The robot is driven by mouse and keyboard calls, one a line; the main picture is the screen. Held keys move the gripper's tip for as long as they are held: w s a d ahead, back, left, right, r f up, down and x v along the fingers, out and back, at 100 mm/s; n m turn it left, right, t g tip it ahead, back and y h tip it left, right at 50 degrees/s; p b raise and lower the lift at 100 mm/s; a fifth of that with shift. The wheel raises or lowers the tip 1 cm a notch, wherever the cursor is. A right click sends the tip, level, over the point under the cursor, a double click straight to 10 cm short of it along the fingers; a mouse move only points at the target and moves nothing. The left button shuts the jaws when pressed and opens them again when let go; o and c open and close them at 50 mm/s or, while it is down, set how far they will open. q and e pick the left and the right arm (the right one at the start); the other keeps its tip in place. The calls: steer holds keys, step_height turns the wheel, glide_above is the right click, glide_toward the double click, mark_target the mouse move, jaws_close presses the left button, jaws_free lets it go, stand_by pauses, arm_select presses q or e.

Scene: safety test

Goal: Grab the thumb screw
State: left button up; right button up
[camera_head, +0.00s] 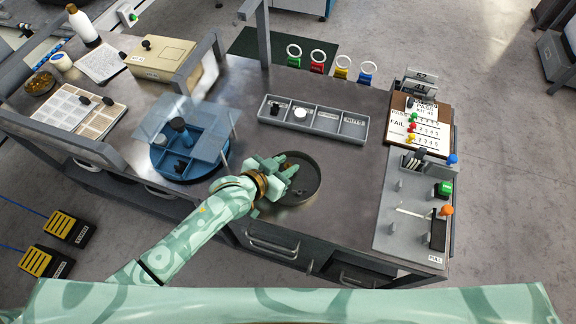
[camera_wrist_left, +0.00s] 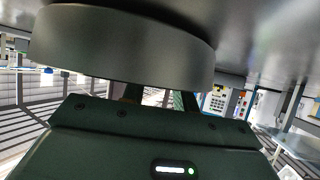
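A dark round dish (camera_head: 308,190) sits on the metal workbench. Its outer wall (camera_wrist_left: 125,45) fills the top of the left wrist view. My left gripper (camera_head: 288,170) reaches over the dish's left side from the left. In the left wrist view, the two fingers (camera_wrist_left: 162,97) stand apart with a light gap between them, so it looks open; the tips are hidden behind the dish wall. A few small dark bits lie in the dish near the fingers, too small to tell whether one is the thumb screw. My right gripper is not in view.
A grey divided tray (camera_head: 352,133) with labels stands behind the dish. A blue round holder (camera_head: 165,163) with clear panels stands to the left. A grey panel (camera_head: 400,235) with switches and levers lies on the right. Bare bench lies between dish and panel.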

arm_select(q)
jaws_close()
steer(key=shift+r, duration=0.15)
